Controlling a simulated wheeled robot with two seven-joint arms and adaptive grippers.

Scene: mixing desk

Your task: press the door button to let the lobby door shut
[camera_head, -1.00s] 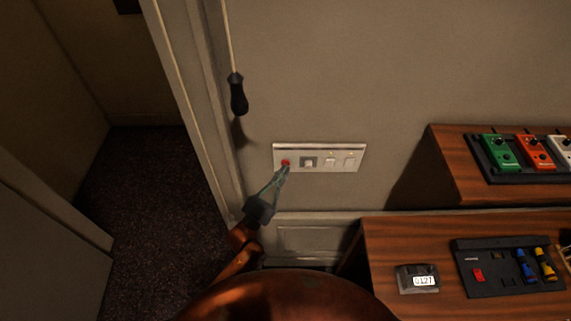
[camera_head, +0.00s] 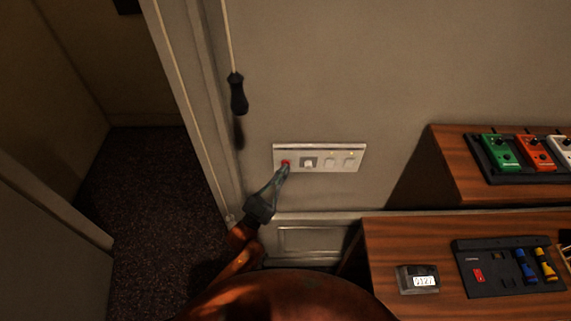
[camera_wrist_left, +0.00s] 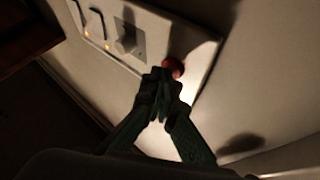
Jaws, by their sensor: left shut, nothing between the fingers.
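The door button (camera_head: 286,162) is a small red round button at the left end of a white wall panel (camera_head: 318,167). In the left wrist view the red button (camera_wrist_left: 173,68) sits just beyond my fingertips. My left gripper (camera_head: 285,170) is shut and empty, its tips at the lower edge of the button. In the left wrist view the left gripper (camera_wrist_left: 160,76) partly overlaps the button; I cannot tell whether it touches. The doorway at the left is open, with a grey panel (camera_head: 45,235) at lower left that may be the lobby door. My right gripper is not in view.
Other switches (camera_head: 309,162) sit right of the button. A black-handled pull cord (camera_head: 237,93) hangs above left. A wooden desk (camera_head: 385,245) at the right bears a small display (camera_head: 417,279) and a black tray (camera_head: 500,288). Pedals (camera_head: 500,150) stand on a raised shelf.

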